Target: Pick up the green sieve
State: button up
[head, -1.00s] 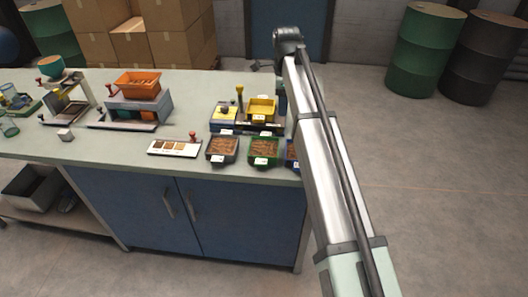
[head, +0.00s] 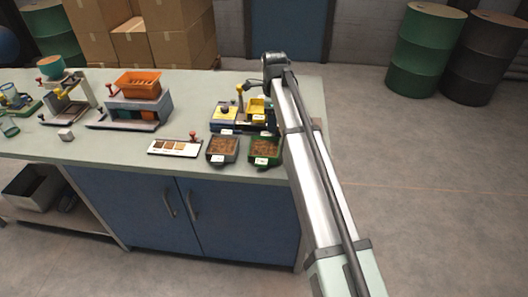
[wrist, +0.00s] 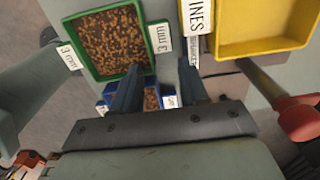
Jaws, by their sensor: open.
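The green sieve (head: 252,157) is a green-rimmed square tray with a brown, grainy inside and a white label, near the front right of the bench. It lies partly beside my arm in the head view. In the wrist view the green sieve (wrist: 80,50) is at the upper left, with white tags on two sides. My gripper (wrist: 158,78) is open and empty. Its two dark fingers show below and right of the sieve, apart in the picture; I cannot tell the height gap. In the head view my arm hides the fingers.
A blue tray (wrist: 105,103) with brown contents shows around the fingers. A yellow tray (wrist: 262,52), a sign ending in "INES" and a red knob (wrist: 298,118) are at right. A grey-rimmed tray (head: 208,156) sits left of the green sieve.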

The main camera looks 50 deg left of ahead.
aim_at(270, 135)
jog(key=shift+s+a+f, duration=0.15)
jog(key=shift+a+f, duration=0.05)
jog(key=shift+f, duration=1.1)
jog(key=shift+s+a+f, duration=0.1)
jog(key=shift+a+f, duration=0.05)
jog(key=shift+f, duration=1.1)
grip_shut()
